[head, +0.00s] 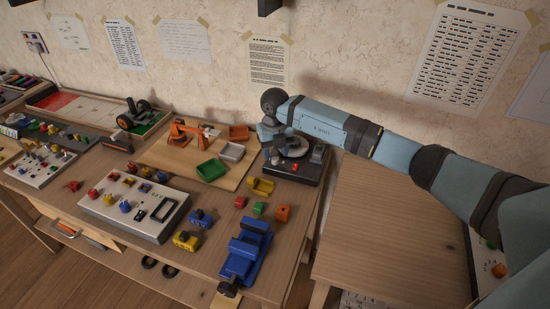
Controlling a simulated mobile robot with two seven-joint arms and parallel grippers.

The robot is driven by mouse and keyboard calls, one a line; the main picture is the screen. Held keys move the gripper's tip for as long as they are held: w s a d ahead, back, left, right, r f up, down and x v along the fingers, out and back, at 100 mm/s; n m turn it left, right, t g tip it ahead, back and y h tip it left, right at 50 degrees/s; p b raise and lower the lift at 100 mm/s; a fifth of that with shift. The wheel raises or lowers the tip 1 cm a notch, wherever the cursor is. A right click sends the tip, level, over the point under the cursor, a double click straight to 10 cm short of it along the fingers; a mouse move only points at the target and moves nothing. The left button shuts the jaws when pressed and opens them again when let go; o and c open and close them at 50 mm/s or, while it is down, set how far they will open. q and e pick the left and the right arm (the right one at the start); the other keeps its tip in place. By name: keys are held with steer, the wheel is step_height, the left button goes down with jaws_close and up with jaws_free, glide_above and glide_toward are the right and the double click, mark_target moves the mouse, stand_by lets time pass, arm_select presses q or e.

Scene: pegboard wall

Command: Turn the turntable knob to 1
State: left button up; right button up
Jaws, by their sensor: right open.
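The turntable (308,177) is a dark box at the back right of the long table, against the wall. It has a pale round platter (296,151), partly hidden by my right arm. A small red part (294,167) shows on its front; I cannot tell whether it is the knob. A grey block shows at its right side. No number or pointer setting is readable. My right gripper (271,153) reaches in from the right and hangs over the left part of the turntable. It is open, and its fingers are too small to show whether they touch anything. My left gripper is out of view.
Left of the turntable are a green tray (211,170), a grey tray (232,152) and an orange toy arm (188,131). A white control panel (133,206) stands further left. A second table (385,235) is mostly bare.

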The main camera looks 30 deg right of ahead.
mark_target(275, 161)
steer(key=shift+f, duration=1.3)
jaws_close()
